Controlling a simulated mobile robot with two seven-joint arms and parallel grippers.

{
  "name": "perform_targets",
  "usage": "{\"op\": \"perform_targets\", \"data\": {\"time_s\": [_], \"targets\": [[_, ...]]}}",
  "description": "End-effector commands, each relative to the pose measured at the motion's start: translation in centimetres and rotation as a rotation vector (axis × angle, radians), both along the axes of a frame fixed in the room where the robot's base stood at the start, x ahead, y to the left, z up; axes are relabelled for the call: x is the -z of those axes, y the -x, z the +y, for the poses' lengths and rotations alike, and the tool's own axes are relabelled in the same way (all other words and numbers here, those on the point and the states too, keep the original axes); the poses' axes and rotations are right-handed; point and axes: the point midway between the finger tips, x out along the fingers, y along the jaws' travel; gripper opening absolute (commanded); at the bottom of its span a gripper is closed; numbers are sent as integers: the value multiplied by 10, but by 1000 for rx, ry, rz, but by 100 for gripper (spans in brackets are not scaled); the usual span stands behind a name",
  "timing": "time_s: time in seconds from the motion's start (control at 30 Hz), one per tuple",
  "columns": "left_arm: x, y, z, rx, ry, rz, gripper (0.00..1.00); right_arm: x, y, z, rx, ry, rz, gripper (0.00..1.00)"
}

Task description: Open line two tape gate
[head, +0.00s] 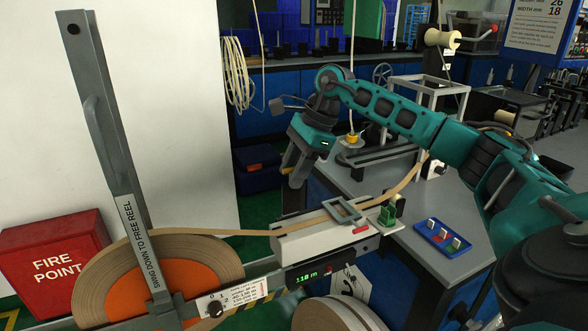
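A tall grey bar (105,130), likely the tape gate, stands nearly upright at the left. It has a grey handle (103,135) on its side and a label reading "SWING DOWN TO FREE REEL" (142,243). It crosses in front of a large reel of tan tape (215,258) with an orange centre (180,278). Tape runs from the reel to the right through a grey frame on a white block (310,238). My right gripper (295,168) hangs above and behind this block, well right of the bar. It looks open and empty. My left gripper is not in view.
A red fire point box (55,262) stands left of the reel. A display (307,276) and a dial (215,308) sit on the front rail. A second reel (335,315) shows at the bottom.

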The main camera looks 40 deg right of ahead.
Motion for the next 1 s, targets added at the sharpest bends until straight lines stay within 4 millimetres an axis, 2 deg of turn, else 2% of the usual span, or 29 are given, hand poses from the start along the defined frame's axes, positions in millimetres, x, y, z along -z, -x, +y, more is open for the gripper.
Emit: {"op": "perform_targets", "data": {"time_s": [0.23, 0.37, 0.8, 1.0], "targets": [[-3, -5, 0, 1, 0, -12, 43, -1, 0, 0, -1, 0, 2, 39], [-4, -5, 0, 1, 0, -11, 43, -11, 2, -4, 0, 0, 0, 39], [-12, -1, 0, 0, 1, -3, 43, -95, 22, -33, 1, -1, -3, 39], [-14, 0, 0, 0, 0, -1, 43, -115, 28, -41, 0, -1, 0, 39]]}}
